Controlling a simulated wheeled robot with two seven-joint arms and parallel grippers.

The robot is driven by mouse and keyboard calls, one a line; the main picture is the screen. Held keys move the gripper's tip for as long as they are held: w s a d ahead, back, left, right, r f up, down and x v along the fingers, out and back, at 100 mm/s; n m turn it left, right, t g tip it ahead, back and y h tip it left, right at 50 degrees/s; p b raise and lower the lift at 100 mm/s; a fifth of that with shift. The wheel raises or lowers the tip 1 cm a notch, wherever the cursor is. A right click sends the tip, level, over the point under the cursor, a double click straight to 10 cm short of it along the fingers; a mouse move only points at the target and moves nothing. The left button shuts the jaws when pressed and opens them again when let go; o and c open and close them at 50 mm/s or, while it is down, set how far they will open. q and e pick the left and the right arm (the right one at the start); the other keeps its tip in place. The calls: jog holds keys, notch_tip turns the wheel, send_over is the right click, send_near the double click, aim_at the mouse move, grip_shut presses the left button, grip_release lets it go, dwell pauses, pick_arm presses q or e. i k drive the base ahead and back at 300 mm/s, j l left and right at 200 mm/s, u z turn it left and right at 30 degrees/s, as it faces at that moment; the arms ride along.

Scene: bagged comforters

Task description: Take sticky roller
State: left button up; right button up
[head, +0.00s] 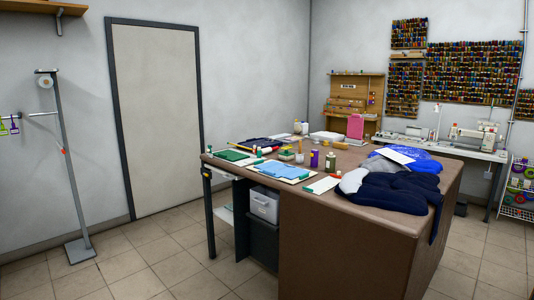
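I cannot make out a sticky roller for certain. Small items lie on the brown worktable (345,157), and none is clearly a roller. Neither of my grippers is in view.
The worktable holds cloths, bottles, a blue bag (425,164) and dark folded clothing (395,190). A closed door (157,115) is behind. Sewing machines (475,137) stand on a back bench. The tiled floor (150,270) between stand and worktable is clear.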

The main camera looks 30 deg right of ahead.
aim_at(267, 150)
jog(key=i+l+z, duration=0.2)
jog(key=i, duration=0.4)
jog(key=i+j+z, duration=0.2)
jog(key=i, duration=0.35)
jog(key=i+z, duration=0.2)
jog(key=i, duration=0.4)
jog(key=i+j+z, duration=0.2)
jog(key=i, duration=0.35)
